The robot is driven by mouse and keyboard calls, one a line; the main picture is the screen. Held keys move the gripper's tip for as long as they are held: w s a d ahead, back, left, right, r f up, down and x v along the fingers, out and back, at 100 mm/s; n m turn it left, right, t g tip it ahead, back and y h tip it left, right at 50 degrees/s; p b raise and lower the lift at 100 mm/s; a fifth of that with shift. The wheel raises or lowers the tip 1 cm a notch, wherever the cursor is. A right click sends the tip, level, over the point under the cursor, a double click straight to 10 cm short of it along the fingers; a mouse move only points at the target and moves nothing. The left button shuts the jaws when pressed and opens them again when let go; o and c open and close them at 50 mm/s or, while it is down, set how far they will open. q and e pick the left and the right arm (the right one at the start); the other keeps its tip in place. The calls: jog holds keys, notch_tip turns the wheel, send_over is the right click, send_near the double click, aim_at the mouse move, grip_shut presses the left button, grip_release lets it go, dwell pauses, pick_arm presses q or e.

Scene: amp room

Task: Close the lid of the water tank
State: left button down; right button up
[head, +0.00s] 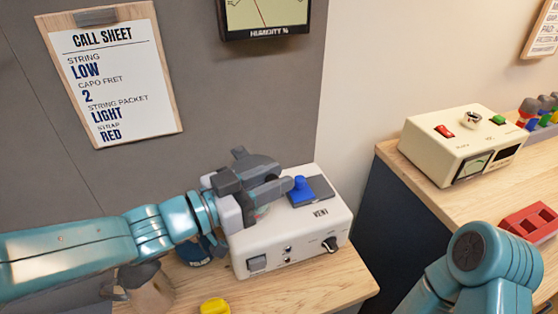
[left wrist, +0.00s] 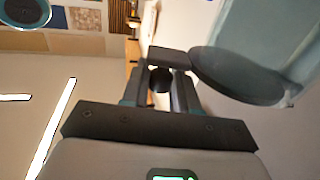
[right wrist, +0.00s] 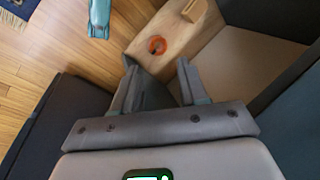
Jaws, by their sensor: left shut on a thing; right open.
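A white box labelled VENT (head: 285,249) stands on the wooden bench in the head view. A blue knob (head: 303,189) on a dark plate is on its top right. My left gripper (head: 276,184) is over the box's top left, with its tips close to the blue knob. It hides much of the top, so I cannot make out a tank lid or its angle. In the left wrist view the left gripper (left wrist: 164,90) is shut on a small dark round thing (left wrist: 160,79). My right gripper (right wrist: 158,82) is open and empty in the right wrist view.
A yellow object (head: 214,306) is at the bench's front. A cream box with a red switch (head: 463,146) and a red block (head: 530,222) are on the right bench. A wooden block with an orange ring (right wrist: 157,45) is beyond my right gripper.

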pick_arm(q)
jog(key=shift+s+a+r+m+g+h+p, duration=0.1)
jog(key=shift+s+a+m+g+h+p, duration=0.2)
jog(key=shift+a+m+g+h+p, duration=0.5)
jog(key=shift+s+a+r+m+g+h+p, duration=0.1)
jog(key=shift+s+a+m+g+p, duration=0.3)
jog(key=shift+g+p, duration=0.75)
jog(key=shift+w, duration=0.15)
jog(key=c, duration=1)
grip_release()
jog(key=shift+a+f, duration=0.15)
jog(key=v, duration=1.6)
jog(key=shift+s, duration=0.2)
